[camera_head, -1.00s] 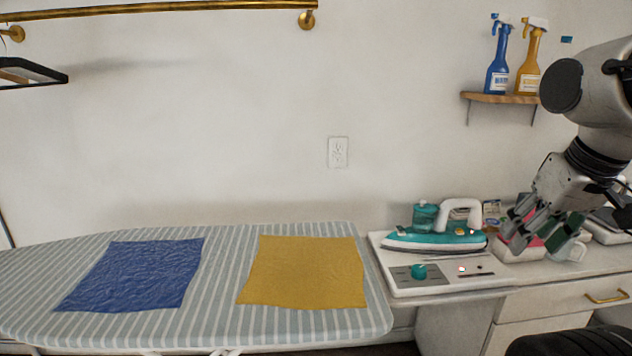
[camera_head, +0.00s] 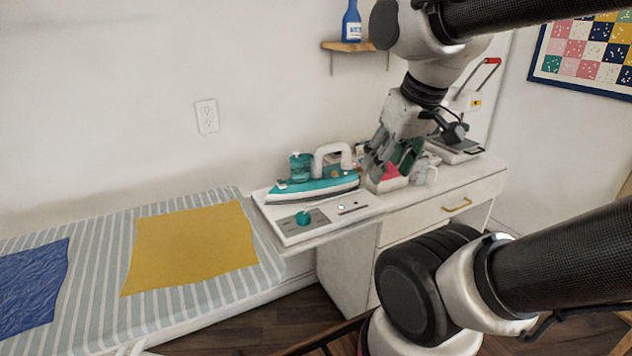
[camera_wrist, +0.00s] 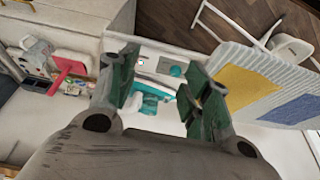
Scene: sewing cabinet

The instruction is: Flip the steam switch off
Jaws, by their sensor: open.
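The iron's white base station (camera_head: 265,213) stands at the left end of the white cabinet. Its front panel has a teal knob (camera_head: 303,217), a small light (camera_head: 341,207) that looks pale, and a dark slot with a tiny switch (camera_head: 354,208) beside it. The switch's position is too small to tell. The teal iron (camera_head: 318,189) rests on the station. My gripper (camera_head: 382,160) is open and empty, above and right of the station, apart from the panel. In the wrist view, the station's panel (camera_wrist: 150,58) and part of the iron (camera_wrist: 152,102) show between my open fingers (camera_wrist: 158,82).
A pink-filled tray (camera_head: 390,184) and a white mug (camera_head: 424,171) stand right of the station, close to my gripper. A heat press (camera_head: 460,150) is farther right. The striped ironing board (camera_head: 110,310) with a yellow cloth (camera_head: 190,245) lies left.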

